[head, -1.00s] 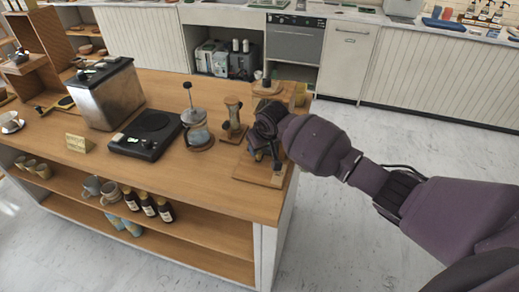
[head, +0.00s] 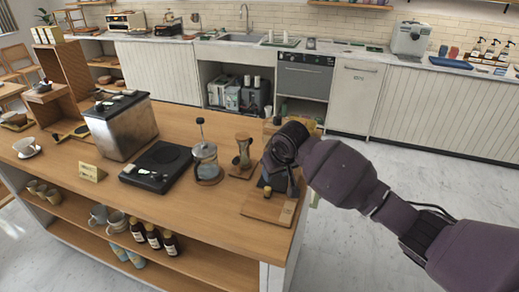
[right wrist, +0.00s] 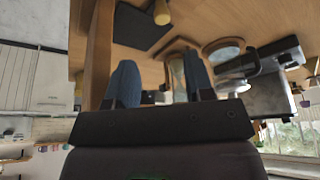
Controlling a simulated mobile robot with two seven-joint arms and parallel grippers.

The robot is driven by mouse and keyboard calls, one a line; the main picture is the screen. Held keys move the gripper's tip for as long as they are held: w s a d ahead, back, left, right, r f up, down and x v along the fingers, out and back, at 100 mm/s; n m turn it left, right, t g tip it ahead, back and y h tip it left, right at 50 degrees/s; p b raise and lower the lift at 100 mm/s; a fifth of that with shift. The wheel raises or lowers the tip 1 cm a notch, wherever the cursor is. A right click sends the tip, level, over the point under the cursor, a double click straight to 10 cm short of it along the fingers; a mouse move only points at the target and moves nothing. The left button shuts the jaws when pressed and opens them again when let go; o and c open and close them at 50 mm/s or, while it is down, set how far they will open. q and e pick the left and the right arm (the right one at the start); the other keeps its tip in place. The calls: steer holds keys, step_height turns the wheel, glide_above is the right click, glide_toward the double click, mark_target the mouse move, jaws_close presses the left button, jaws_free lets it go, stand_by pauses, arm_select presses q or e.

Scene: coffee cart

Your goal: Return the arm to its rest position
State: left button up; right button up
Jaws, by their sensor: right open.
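My right arm (head: 340,172) reaches in from the right in the head view, over the right end of the wooden cart (head: 215,220). My right gripper (head: 275,182) points down above a wooden board (head: 268,208); the wrist hides much of it. In the right wrist view the two blue-grey fingers of this gripper (right wrist: 162,82) are spread apart, with no object held between them. An hourglass-shaped glass piece on a wooden stand (head: 243,152) stands left of the gripper; it appears beyond the finger gap in the wrist view (right wrist: 178,75). My left gripper is not in view.
A glass press (head: 206,165), black hot plate (head: 156,166) and metal box (head: 122,125) stand left on the cart. Bottles (head: 153,236) and mugs sit on the shelf below. Open floor (head: 425,165) lies right of the cart, before the back counter.

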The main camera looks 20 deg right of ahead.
steer(key=shift+s+f, duration=0.1)
steer(key=shift+y, duration=0.3)
steer(key=s+f, duration=0.1)
steer(key=s, duration=0.1)
steer(key=s+f, duration=0.2)
steer(key=s+a+f, duration=0.1)
steer(key=s, duration=0.1)
steer(key=shift+s+f, duration=0.3)
steer(key=shift+f, duration=0.1)
steer(key=s+d+f+m+h, duration=0.1)
steer(key=s+d, duration=0.2)
steer(key=s, duration=0.8)
steer(key=s+d+h, duration=0.1)
steer(key=s+d, duration=0.2)
steer(key=s, duration=0.8)
steer(key=s+d+f+m, duration=0.1)
steer(key=s+d, duration=0.2)
steer(key=s, duration=0.8)
steer(key=w+f+t, duration=0.7)
steer(key=w+f, duration=0.1)
steer(key=f, duration=0.3)
steer(key=shift+a+n, duration=0.15)
steer(key=shift+n, duration=0.25)
steer(key=shift+f, duration=0.1)
